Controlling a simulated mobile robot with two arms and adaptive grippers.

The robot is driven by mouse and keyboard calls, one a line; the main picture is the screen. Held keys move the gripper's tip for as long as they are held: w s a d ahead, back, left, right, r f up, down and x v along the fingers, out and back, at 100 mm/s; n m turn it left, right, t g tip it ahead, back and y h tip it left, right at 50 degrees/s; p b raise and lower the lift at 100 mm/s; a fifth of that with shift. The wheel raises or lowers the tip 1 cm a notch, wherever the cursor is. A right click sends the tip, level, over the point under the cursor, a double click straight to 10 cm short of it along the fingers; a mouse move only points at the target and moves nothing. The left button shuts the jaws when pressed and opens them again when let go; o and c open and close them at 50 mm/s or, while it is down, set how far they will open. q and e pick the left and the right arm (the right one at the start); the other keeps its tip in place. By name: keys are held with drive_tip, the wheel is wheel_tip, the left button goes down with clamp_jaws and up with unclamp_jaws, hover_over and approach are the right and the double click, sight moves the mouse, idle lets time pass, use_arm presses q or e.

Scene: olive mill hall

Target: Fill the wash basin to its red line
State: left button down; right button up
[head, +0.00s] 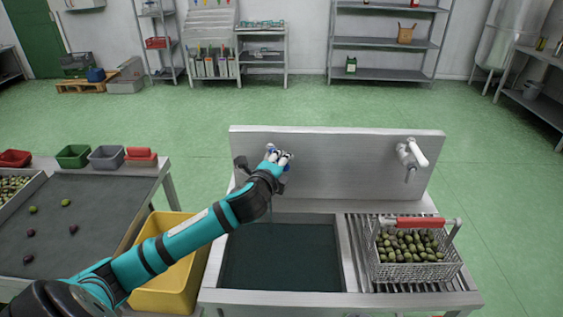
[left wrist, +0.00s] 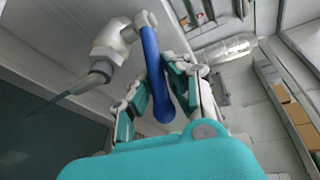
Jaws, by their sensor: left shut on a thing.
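The wash basin (head: 280,257) is the dark sunken tub at the left of the steel sink unit. Its inside looks dark teal, and I cannot make out a red line or the water level. My left gripper (head: 279,157) is at the backsplash above the basin's back edge. In the left wrist view, a white tap (left wrist: 108,48) has a blue lever (left wrist: 152,72). My left gripper's fingers (left wrist: 160,84) are shut around this lever. A thin dark streak, seemingly water, runs from the tap's spout toward the basin. My right gripper is not in view.
A wire basket of olives (head: 417,271) with a red handle stands on the ribbed drainboard at right. A second tap (head: 411,157) is above it. A yellow crate (head: 172,285) stands left of the sink, beside a sorting table (head: 100,200) with small bins.

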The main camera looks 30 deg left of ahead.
use_arm(q)
drive_tip(key=shift+f, duration=0.15)
drive_tip(key=shift+s, duration=0.1)
drive_tip(key=shift+s+a+m+h+p, duration=0.35)
drive_tip(key=shift+m+h+p, duration=0.25)
drive_tip(key=shift+h, duration=0.2)
drive_tip(key=m+h, duration=0.1)
drive_tip(key=h, duration=0.1)
drive_tip(key=s+a+m+h+p, duration=0.1)
drive_tip(key=h, duration=0.1)
drive_tip(key=m+h, duration=0.2)
drive_tip(key=shift+s+a+f+p, duration=0.1)
drive_tip(key=shift+s+a+p, duration=0.2)
drive_tip(key=shift+s, duration=0.05)
